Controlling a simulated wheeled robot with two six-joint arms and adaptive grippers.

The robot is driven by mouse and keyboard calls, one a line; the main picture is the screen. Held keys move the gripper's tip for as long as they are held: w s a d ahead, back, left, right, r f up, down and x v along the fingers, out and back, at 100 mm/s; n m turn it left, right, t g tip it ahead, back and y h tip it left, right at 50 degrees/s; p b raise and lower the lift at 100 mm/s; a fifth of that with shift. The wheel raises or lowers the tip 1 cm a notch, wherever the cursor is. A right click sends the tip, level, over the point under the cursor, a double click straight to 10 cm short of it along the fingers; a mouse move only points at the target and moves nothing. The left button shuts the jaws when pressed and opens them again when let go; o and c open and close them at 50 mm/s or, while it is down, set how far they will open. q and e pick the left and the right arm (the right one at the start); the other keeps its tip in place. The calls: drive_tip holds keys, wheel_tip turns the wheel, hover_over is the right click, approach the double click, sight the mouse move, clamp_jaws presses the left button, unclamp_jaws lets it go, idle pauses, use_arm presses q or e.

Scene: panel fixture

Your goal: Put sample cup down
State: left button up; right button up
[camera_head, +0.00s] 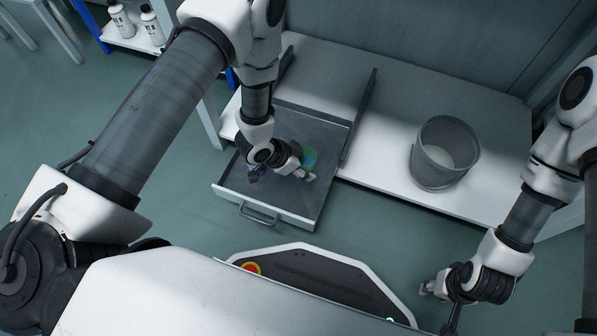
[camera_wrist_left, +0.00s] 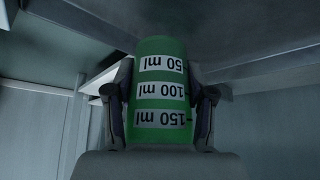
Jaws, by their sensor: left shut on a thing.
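The green sample cup (camera_wrist_left: 163,104) has white labels reading 50, 100 and 150 ml, upside down in the left wrist view. My left gripper (camera_wrist_left: 163,112) is shut on it, one finger on each side. In the head view the cup (camera_head: 309,158) shows as a small green patch beside my left gripper (camera_head: 306,172), over the open drawer (camera_head: 275,193). Most of the cup is hidden by the gripper there. I cannot tell whether it touches the drawer floor. My right gripper (camera_head: 432,289) is at the lower right, away from the table; its fingers are too small to read.
A grey bin (camera_head: 428,170) stands on the white table (camera_head: 395,115) right of the drawer. The drawer's front handle (camera_head: 259,216) faces me. White bottles (camera_head: 121,20) stand on a shelf at the upper left. The tabletop behind the bin is clear.

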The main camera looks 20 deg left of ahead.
sight(302, 182)
use_arm(q)
wheel_tip(302, 182, down, 6)
drive_tip(key=b, duration=0.2)
drive_tip(key=shift+f+b, duration=0.15)
drive_tip(key=shift+b, duration=0.2)
drive_tip(key=o, duration=1.3)
